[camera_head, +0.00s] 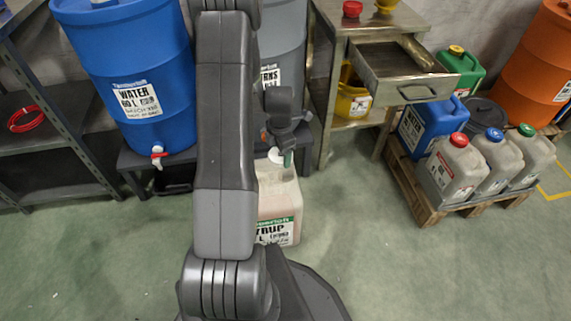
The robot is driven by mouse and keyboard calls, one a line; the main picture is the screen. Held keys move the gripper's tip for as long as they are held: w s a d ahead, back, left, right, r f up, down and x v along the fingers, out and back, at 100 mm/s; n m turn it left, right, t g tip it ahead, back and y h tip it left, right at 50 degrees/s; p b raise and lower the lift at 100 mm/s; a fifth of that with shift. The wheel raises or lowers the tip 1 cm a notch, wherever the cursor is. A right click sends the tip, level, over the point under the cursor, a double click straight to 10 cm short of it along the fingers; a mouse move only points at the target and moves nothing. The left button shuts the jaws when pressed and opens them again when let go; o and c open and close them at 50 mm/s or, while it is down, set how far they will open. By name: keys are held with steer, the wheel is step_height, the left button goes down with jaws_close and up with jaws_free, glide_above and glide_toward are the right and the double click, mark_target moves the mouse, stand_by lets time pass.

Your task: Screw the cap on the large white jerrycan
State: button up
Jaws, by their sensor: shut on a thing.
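The large white jerrycan (278,206) stands on the floor near the middle, with a green-banded label reading in part "YRUP". My arm hides its left side. My gripper (281,156) is just above the top of the jerrycan, pointing down and shut. A small white round piece, which looks like the cap (274,155), is at its fingertips. A small green bit shows beside it. I cannot tell whether the cap touches the jerrycan's neck, since the gripper and arm hide the spot.
A blue water barrel (127,60) with a red tap and a grey barrel (283,45) stand on a dark stand behind. A steel table (335,45) has its drawer (405,72) pulled out. A pallet (430,205) holds several capped jerrycans at right. The front floor is clear.

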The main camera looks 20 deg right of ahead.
steer(key=shift+s+d+f+n+b, duration=0.4)
steer(key=shift+d+f+n, duration=0.25)
steer(key=shift+f, duration=0.1)
step_height(320, 180, down, 6)
steer(key=b, duration=0.4)
steer(key=shift+f, duration=0.2)
steer(key=shift+f+b, duration=1)
steer(key=shift+f, duration=0.15)
stand_by(2.7)
